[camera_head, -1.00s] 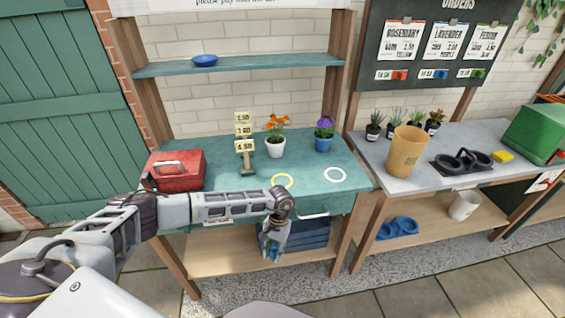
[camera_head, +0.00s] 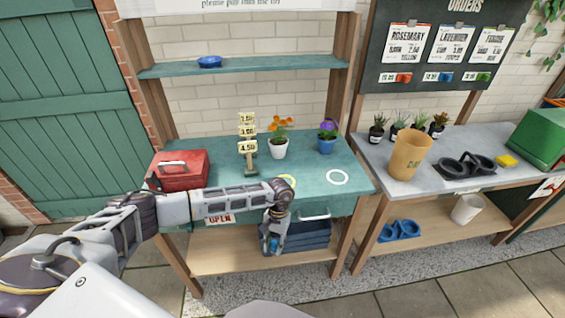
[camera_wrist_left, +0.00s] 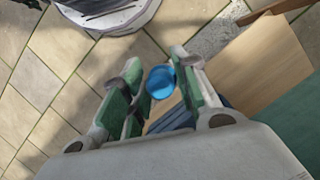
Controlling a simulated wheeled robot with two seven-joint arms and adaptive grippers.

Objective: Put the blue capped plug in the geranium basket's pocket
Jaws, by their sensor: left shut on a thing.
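My left gripper (camera_head: 271,250) hangs in front of the teal potting bench, below its top edge and above the paving. It is shut on the blue capped plug (camera_wrist_left: 160,82), whose round blue cap shows between the green-padded fingers in the left wrist view. In the head view a small bit of blue (camera_head: 274,245) shows at the fingers. The rest of the plug is hidden by the gripper. I cannot make out a geranium basket or its pocket in these frames. My right gripper is not in view.
The bench (camera_head: 320,165) holds a red toolbox (camera_head: 182,176), a price stand (camera_head: 248,150), an orange-flowered white pot (camera_head: 279,150) and a purple-flowered blue pot (camera_head: 327,143). A dark blue crate (camera_head: 308,236) sits on the lower shelf beside my gripper. A grey table (camera_head: 390,152) stands right.

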